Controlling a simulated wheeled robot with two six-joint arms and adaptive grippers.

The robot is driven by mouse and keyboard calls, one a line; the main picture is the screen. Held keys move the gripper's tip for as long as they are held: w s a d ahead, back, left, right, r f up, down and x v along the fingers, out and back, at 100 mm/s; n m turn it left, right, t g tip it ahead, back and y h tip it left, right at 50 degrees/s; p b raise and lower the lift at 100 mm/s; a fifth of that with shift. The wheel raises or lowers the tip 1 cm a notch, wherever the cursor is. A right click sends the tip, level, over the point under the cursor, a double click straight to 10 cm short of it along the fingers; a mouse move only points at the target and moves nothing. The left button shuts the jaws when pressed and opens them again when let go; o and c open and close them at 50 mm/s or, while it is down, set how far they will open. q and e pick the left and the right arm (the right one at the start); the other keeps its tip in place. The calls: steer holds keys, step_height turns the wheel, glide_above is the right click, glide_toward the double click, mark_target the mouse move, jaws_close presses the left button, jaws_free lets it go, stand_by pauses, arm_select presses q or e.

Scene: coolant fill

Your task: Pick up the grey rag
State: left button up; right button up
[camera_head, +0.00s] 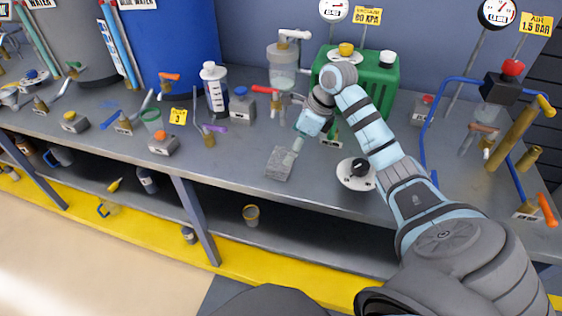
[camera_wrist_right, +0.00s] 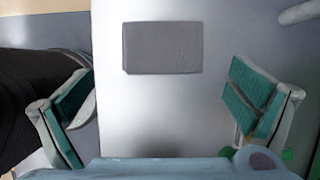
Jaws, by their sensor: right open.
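The grey rag (camera_head: 279,164) is a small flat rectangular block-like cloth lying on the grey bench top near its front edge. In the right wrist view the rag (camera_wrist_right: 162,47) shows whole, ahead of the fingers and between their lines. My right gripper (camera_head: 297,146) is just above and behind the rag in the head view. Its two teal-padded fingers are wide apart and empty in the right wrist view (camera_wrist_right: 158,105). I cannot tell from the views how large the gap to the rag is. My left gripper is not in view.
A round white base with a black knob (camera_head: 358,173) stands right of the rag. Behind are a green box (camera_head: 380,80), a clear jar (camera_head: 284,75) and a red-handled valve (camera_head: 262,90). The bench (camera_head: 235,160) is clear left of the rag.

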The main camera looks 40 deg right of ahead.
steer(key=x, duration=0.6)
steer(key=shift+w+a+f+b, duration=0.1)
steer(key=shift+w+a+b, duration=0.05)
steer(key=shift+w+b, duration=0.2)
steer(key=shift+f, duration=0.15)
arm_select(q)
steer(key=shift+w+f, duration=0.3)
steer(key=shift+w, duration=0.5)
arm_select(e)
steer(key=shift+c, duration=0.2)
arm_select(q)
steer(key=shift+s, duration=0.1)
arm_select(e)
steer(key=c, duration=0.8)
step_height(320, 180, up, 11)
steer(key=p, duration=0.2)
step_height(320, 180, up, 9)
steer(key=p, duration=0.8)
glide_above(282, 160)
arm_select(q)
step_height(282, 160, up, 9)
steer(key=shift+b, duration=0.3)
arm_select(e)
steer(key=shift+s, duration=0.25)
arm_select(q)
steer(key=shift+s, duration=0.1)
